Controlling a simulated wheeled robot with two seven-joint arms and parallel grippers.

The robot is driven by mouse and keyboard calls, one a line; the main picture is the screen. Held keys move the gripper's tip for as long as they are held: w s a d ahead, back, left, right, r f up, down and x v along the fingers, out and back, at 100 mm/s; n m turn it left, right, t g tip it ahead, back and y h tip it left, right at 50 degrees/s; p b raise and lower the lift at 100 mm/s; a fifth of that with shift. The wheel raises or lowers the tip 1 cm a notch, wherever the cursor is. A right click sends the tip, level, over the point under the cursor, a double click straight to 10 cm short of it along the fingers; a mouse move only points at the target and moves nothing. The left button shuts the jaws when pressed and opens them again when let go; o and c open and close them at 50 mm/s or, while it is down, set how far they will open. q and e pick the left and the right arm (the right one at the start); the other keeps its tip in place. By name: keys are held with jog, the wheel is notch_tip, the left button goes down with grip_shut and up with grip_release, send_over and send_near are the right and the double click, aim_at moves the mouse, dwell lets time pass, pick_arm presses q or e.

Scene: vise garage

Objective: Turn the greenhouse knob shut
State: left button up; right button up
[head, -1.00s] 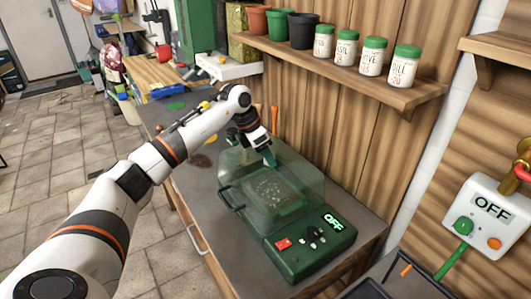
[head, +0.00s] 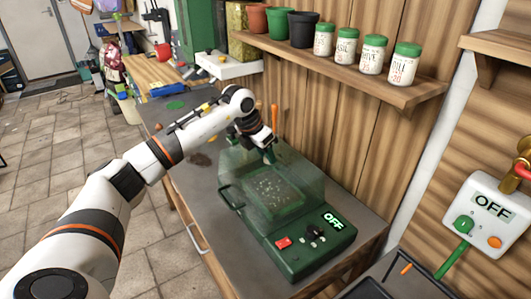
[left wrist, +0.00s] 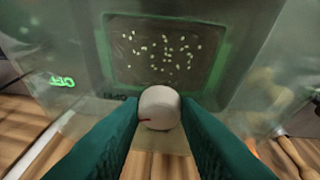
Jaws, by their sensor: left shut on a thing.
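The mini greenhouse (head: 283,222) stands on the grey bench, with a green base and a clear lid (head: 300,185). Seeds show in its tray through the lid. Its front display reads OFF. In the left wrist view a round whitish knob (left wrist: 160,106) with a red mark pointing left sits on the lid. Small dark lettering beside it is hard to read. My left gripper (head: 268,157) is at the lid's far end. Its teal fingers (left wrist: 160,125) are shut on the knob, one on each side. In the head view the gripper hides the knob. My right gripper is out of view.
A shelf (head: 345,75) with pots and several seed jars juts from the wall above the greenhouse. An orange-handled tool (head: 274,116) stands behind my gripper.

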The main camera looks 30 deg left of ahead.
pick_arm(q)
jog(key=n, duration=0.1)
jog(key=n+y, duration=0.1)
jog(key=n, duration=0.1)
jog(key=shift+d+n+b, duration=0.2)
jog(key=shift+n+b, duration=0.1)
jog(key=shift+b, duration=0.05)
jog(key=n+y, duration=0.1)
jog(key=n, duration=0.1)
jog(key=n+b, duration=0.1)
jog(key=shift+d+n+y, duration=0.2)
jog(key=shift+n+y, duration=0.2)
jog(key=n, duration=0.2)
jog(key=n+y+b, duration=0.1)
jog(key=n, duration=0.1)
jog(key=shift+d+y, duration=0.2)
jog(key=shift+y, duration=0.1)
jog(key=shift+w+d+n+g+y+b, duration=0.1)
jog(key=shift+n+g+y+b, duration=0.45)
jog(key=shift+n, duration=1.05)
jog(key=shift+r, duration=0.1)
jog(key=o, duration=1)
jog(key=shift+c, duration=0.2)
